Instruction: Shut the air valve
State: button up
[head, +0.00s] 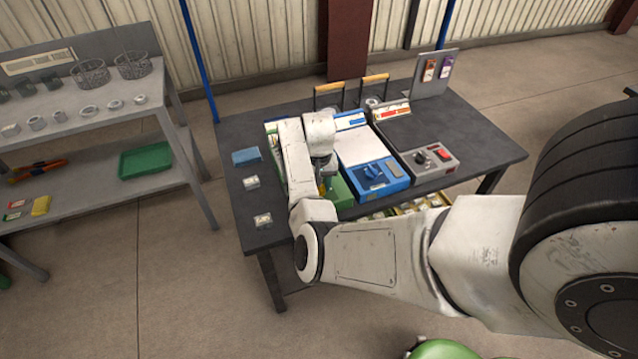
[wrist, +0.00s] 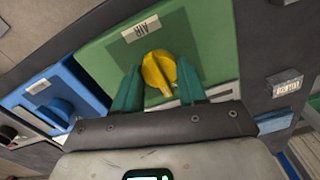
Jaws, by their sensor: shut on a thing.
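The air valve is a yellow round knob (wrist: 159,72) with a raised grip bar, on a green panel (wrist: 211,38) with a white label reading AIR (wrist: 140,27). My gripper (wrist: 158,82) has its two green fingers on either side of the knob and is shut on it. In the wrist view the knob's bar runs nearly upright, leaning slightly. In the head view my arm hides most of the green unit (head: 340,191); only its front edge and a little yellow show beside my wrist.
A blue unit (head: 384,184) with a blue knob stands just right of the green one. A grey unit (head: 443,168) with a red switch is further right. Small labelled blocks (head: 263,220) and a blue box (head: 246,156) lie left on the dark table (head: 480,135). Shelves stand further left.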

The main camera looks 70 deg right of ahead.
jog(key=o, duration=1.1)
jog(key=shift+c, duration=0.2)
jog(key=shift+r, duration=0.1)
notch_tip(320, 180, up, 11)
jog(key=shift+f, duration=0.2)
jog(key=s+a+f+n, duration=0.2)
jog(key=s+a+n, duration=0.2)
jog(key=a, duration=0.6)
jog(key=s+a+f+n, duration=0.2)
jog(key=s+a+n, duration=0.2)
jog(key=a, duration=0.7)
jog(key=s+a+f+n+t, duration=0.1)
jog(key=s+a+f+n, duration=0.2)
jog(key=a, duration=0.8)
jog(key=shift+s+a+n, duration=0.2)
jog(key=shift+s+n, duration=0.3)
jog(key=shift+n, duration=0.2)
